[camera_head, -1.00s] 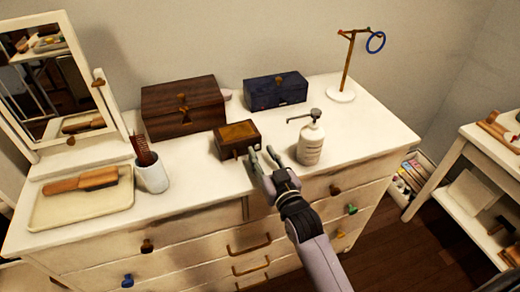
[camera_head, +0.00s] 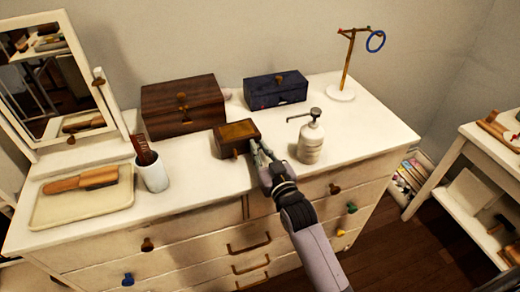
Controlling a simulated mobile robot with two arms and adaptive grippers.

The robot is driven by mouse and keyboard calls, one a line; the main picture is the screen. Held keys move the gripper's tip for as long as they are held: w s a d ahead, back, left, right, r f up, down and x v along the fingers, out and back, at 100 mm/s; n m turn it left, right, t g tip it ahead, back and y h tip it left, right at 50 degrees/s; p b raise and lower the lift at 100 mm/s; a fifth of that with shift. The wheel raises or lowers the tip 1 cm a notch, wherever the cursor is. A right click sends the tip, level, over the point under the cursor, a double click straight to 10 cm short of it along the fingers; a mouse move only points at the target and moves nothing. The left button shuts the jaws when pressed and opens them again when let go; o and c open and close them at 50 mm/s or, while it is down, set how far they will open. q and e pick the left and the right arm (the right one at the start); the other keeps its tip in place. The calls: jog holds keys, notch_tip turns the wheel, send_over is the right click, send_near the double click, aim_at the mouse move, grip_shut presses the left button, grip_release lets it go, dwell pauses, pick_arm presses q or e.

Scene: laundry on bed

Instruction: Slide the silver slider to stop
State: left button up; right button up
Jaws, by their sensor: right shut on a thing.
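A small brown box with a tan top panel (camera_head: 237,132) sits near the middle of the dresser top. My right gripper (camera_head: 257,150) is at the box's right front side. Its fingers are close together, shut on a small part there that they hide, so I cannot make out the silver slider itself. My left gripper is not in view.
A white pump bottle (camera_head: 311,140) stands just right of my right gripper. Behind are a dark wooden box (camera_head: 183,104) and a navy box (camera_head: 275,89). A white cup with a comb (camera_head: 152,175) and a tray with a brush (camera_head: 83,204) are at left.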

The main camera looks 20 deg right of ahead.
grip_shut()
jog(key=shift+s+a+r+p, duration=0.1)
jog(key=shift+a+r+p, duration=0.05)
jog(key=shift+a+p, duration=0.45)
jog(key=shift+a, duration=0.3)
jog(key=o, duration=0.8)
grip_release()
jog(key=shift+c, duration=0.2)
jog(key=s+d, duration=0.1)
jog(key=s, duration=1.1)
